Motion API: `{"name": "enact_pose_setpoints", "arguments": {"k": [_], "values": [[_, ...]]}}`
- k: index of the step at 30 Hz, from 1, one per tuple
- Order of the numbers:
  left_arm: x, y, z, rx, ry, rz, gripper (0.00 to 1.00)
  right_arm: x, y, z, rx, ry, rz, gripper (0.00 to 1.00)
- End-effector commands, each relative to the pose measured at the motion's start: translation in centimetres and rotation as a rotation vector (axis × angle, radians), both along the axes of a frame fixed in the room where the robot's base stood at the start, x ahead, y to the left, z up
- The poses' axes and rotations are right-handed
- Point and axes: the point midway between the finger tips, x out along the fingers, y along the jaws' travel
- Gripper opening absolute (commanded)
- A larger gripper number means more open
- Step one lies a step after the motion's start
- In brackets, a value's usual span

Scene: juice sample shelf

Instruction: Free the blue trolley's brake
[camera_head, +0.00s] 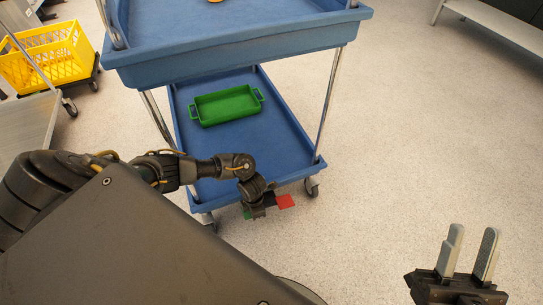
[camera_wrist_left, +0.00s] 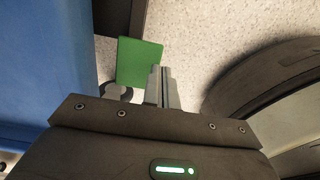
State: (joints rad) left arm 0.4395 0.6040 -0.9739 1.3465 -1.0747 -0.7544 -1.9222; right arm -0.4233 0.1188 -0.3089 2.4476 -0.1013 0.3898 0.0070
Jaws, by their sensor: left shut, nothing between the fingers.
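The blue trolley (camera_head: 235,55) stands ahead of me with two shelves; its side also shows in the left wrist view (camera_wrist_left: 40,60). At its near lower edge are a red pedal (camera_head: 286,201) and a green pedal (camera_head: 247,214), the green one mostly hidden by my left gripper (camera_head: 262,210). In the left wrist view the green pedal (camera_wrist_left: 138,58) is a flat plate right beside the shut, empty fingertips (camera_wrist_left: 162,72). I cannot tell whether they touch it. My right gripper (camera_head: 472,232) is open and empty at the lower right, away from the trolley.
A green tray (camera_head: 198,120) lies on the lower shelf. A small orange thing, cut off by the picture edge, is on the upper shelf. A yellow crate (camera_head: 50,62) on a dark wheeled base stands at the upper left. The floor right of the trolley is clear.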

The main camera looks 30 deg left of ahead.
Motion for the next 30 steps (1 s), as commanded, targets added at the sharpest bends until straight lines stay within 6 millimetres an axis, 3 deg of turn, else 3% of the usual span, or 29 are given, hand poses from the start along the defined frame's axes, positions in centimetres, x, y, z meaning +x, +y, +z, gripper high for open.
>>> {"name": "enact_pose_setpoints", "arguments": {"k": [30], "values": [[0.02, 0.00, -0.64, 0.000, 0.000, 0.000, 0.00, 0.01, -0.11, -0.63, -0.001, 0.000, -0.001, 0.36]]}}
